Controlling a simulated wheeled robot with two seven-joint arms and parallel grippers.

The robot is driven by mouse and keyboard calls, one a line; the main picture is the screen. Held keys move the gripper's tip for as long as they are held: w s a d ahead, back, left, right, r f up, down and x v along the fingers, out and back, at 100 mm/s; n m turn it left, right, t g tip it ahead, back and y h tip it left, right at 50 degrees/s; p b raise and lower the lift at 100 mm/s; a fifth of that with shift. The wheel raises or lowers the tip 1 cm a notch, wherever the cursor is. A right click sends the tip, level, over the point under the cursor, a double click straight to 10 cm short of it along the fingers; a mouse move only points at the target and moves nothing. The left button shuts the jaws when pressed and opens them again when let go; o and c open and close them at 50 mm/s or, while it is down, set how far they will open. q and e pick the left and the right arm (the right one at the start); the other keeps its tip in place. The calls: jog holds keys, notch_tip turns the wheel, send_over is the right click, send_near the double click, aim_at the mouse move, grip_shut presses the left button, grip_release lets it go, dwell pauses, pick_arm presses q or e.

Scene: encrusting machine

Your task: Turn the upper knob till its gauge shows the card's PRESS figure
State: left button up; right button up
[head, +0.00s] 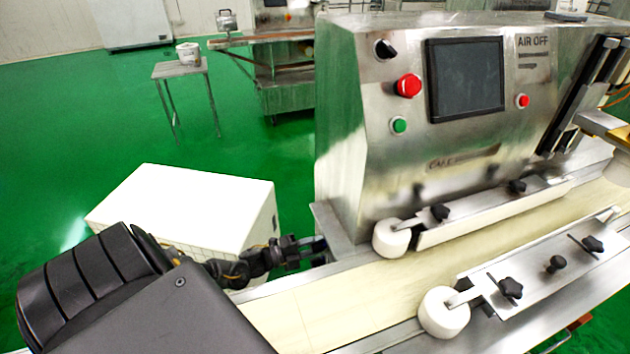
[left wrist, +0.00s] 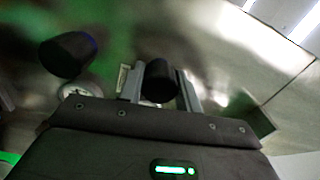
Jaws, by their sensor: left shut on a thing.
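In the left wrist view, a black knob (left wrist: 160,82) sits between the two fingers of my left gripper (left wrist: 163,88), which is shut on it. A second black knob (left wrist: 68,54) with a blue edge stands to the left, clear of the fingers. I cannot tell which knob is the upper one. A round white gauge (left wrist: 76,90) shows below the second knob, partly hidden by my gripper body; its reading is too small to tell. In the head view my left gripper (head: 312,248) is at the machine's lower left side, and the knobs are hidden. No readable PRESS figure shows.
The steel machine (head: 350,150) has a dark screen (head: 465,78) and red and green buttons on its front. A pale conveyor belt (head: 300,318) runs along it. A white box (head: 185,205) stands beside my left arm. Green floor is open at the left.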

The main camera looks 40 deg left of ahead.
pick_arm(q)
jog(key=m, duration=0.3)
jog(key=shift+s+f, duration=0.1)
jog(key=m, duration=0.3)
jog(key=shift+m, duration=0.3)
jog(key=m, duration=0.2)
jog(key=shift+m, duration=0.3)
jog(key=m+p, duration=0.1)
jog(key=m, duration=0.2)
jog(key=shift+m, duration=0.3)
jog(key=m, duration=0.3)
jog(key=shift+m, duration=0.4)
jog(key=shift+m+p, duration=0.35)
jog(key=shift+m, duration=0.65)
pick_arm(e)
jog(key=shift+s+d+f, duration=0.35)
jog(key=shift+s+d, duration=0.1)
jog(key=shift+s, duration=0.2)
jog(key=shift+s+d+f, duration=0.3)
jog(key=shift+s+d, duration=0.1)
jog(key=shift+s, duration=0.3)
jog(key=shift+s+d+f, duration=0.35)
jog(key=shift+s+d, duration=0.1)
jog(key=shift+s, duration=0.2)
jog(key=shift+s, duration=0.15)
